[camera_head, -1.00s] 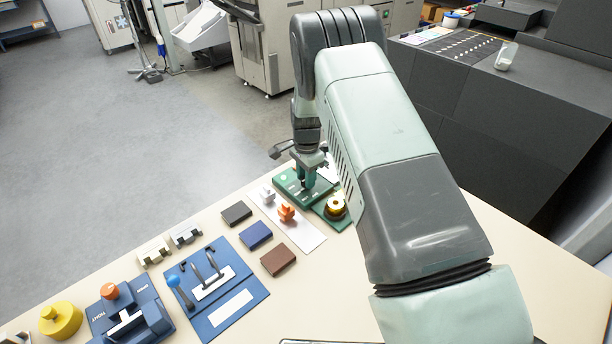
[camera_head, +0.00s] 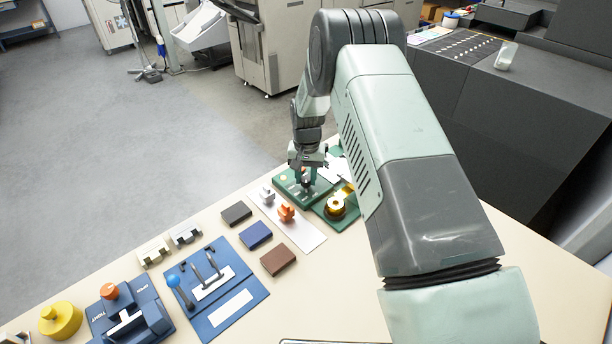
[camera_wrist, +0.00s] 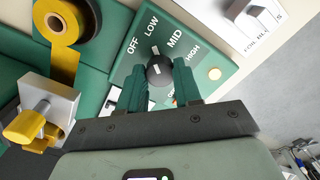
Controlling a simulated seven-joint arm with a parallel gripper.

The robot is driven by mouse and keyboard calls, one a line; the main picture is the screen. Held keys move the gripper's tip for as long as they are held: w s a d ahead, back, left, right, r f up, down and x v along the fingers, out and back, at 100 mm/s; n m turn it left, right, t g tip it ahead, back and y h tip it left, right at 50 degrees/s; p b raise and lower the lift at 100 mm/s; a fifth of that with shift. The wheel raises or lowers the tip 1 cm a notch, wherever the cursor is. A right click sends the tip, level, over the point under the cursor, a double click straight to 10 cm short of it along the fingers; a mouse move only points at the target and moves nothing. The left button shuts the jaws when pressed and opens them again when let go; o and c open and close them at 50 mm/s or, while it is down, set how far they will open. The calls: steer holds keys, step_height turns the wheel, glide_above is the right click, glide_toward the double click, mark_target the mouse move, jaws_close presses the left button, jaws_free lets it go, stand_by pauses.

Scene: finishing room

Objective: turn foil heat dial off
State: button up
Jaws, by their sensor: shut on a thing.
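The foil heat dial (camera_wrist: 160,70) is a round black knob on a green panel (camera_wrist: 213,57) lettered OFF, LOW, MID and HIGH in the wrist view. Its white mark points up, roughly toward LOW. My gripper (camera_wrist: 159,78) has its green fingers on either side of the knob and is shut on it. The fingers and palm hide the panel's lower part. In the head view my gripper (camera_head: 306,181) is down at the green panel (camera_head: 286,188) on the table's far side, and the dial is too small to read there.
A gold foil roll (camera_wrist: 62,22) and a metal block with a yellow knob (camera_wrist: 24,126) are left of the panel in the wrist view. In the head view, an orange knob (camera_head: 286,212), several coloured blocks and a blue lever panel (camera_head: 246,290) stand nearer on the table (camera_head: 330,290).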

mark_target(307, 179)
steer(key=n, duration=0.3)
steer(key=shift+n, duration=2.3)
steer(key=o, duration=1)
steer(key=shift+o, duration=0.2)
step_height(307, 179, up, 11)
steer(key=shift+w+d, duration=0.1)
